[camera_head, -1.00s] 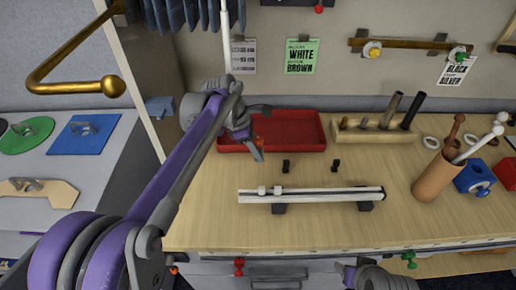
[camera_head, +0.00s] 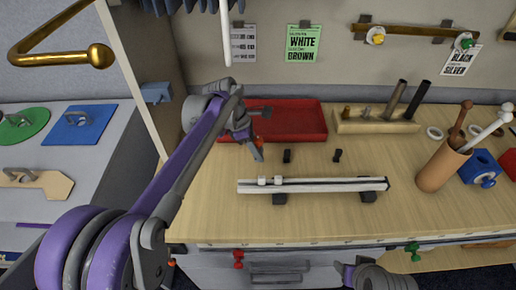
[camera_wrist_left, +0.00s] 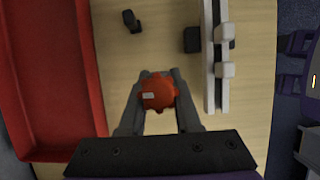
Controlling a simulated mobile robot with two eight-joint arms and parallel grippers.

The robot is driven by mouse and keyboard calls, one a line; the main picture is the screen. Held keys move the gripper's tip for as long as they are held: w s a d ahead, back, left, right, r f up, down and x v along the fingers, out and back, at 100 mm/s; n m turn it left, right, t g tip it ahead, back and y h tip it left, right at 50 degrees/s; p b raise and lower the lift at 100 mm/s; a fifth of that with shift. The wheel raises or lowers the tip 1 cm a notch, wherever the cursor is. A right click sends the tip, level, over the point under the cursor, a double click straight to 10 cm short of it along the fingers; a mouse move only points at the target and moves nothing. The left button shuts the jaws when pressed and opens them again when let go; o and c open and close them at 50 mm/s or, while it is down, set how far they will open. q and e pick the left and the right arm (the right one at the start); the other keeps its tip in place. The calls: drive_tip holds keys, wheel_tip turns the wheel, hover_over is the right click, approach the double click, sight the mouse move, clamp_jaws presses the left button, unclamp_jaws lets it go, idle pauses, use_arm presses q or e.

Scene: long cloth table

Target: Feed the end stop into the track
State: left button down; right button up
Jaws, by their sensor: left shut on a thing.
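The track (camera_head: 330,186) is a long white rail on dark supports, lying left to right near the table's front. Two small white blocks (camera_head: 270,181) sit on its left part. In the left wrist view the track (camera_wrist_left: 210,85) runs up the right side. My left gripper (camera_head: 257,148) is behind the track's left end, in front of the red tray. It is shut on a small orange-red piece, probably the end stop (camera_wrist_left: 159,93), which shows between the fingers in the wrist view. The piece is apart from the track.
Two small black pieces (camera_head: 287,156) (camera_head: 338,155) stand behind the track. The red tray (camera_head: 300,121) is at the back, with a wooden block of pegs (camera_head: 375,122) to its right. A cup of sticks (camera_head: 440,170) stands at the right.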

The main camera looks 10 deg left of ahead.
use_arm(q)
drive_tip(key=shift+f+b, duration=1.65)
drive_tip(key=shift+f, duration=1.25)
drive_tip(key=c, duration=0.5)
unclamp_jaws()
drive_tip(key=shift+c, duration=0.2)
drive_tip(key=shift+r, duration=0.2)
drive_tip(key=shift+r+p, duration=0.5)
clamp_jaws()
